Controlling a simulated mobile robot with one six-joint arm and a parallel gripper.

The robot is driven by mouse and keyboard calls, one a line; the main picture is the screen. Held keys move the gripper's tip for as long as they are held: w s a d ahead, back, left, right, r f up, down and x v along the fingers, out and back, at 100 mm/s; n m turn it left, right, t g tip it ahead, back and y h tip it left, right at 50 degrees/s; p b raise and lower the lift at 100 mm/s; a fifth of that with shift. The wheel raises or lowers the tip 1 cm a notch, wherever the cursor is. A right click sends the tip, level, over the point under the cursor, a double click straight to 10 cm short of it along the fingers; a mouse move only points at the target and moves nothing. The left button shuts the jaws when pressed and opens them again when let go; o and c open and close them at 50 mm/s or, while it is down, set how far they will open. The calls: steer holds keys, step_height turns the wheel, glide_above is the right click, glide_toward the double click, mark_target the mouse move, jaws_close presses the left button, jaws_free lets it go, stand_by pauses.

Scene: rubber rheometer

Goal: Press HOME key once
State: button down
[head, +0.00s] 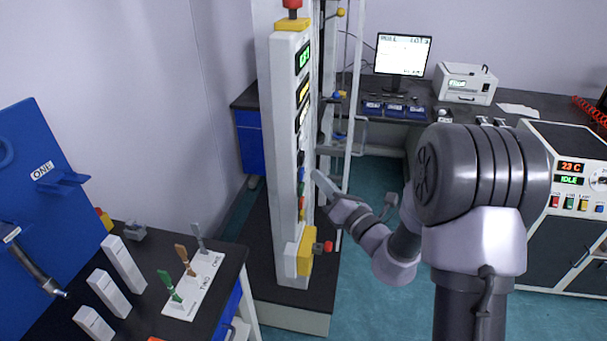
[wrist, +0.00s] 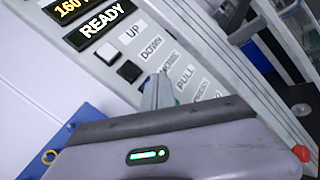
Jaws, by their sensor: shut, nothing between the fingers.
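The tall machine's control panel (head: 303,130) faces right in the head view. In the wrist view it shows a READY display (wrist: 103,25), then labels UP, DOWN, a partly covered HOME label (wrist: 169,61), and PULL. A white key (wrist: 107,52) sits by UP and a black key (wrist: 130,72) by DOWN. My gripper (head: 318,178) is shut and empty, pointing at the panel.
A yellow box with a red knob (head: 306,250) juts out low on the column. A bench with colored-handled tools on a white board (head: 196,290) stands at left. A rear desk holds a monitor (head: 402,55).

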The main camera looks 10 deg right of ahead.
steer(key=shift+a, duration=0.15)
stand_by(0.3)
steer(key=shift+w+a, duration=0.15)
steer(key=shift+a, duration=0.15)
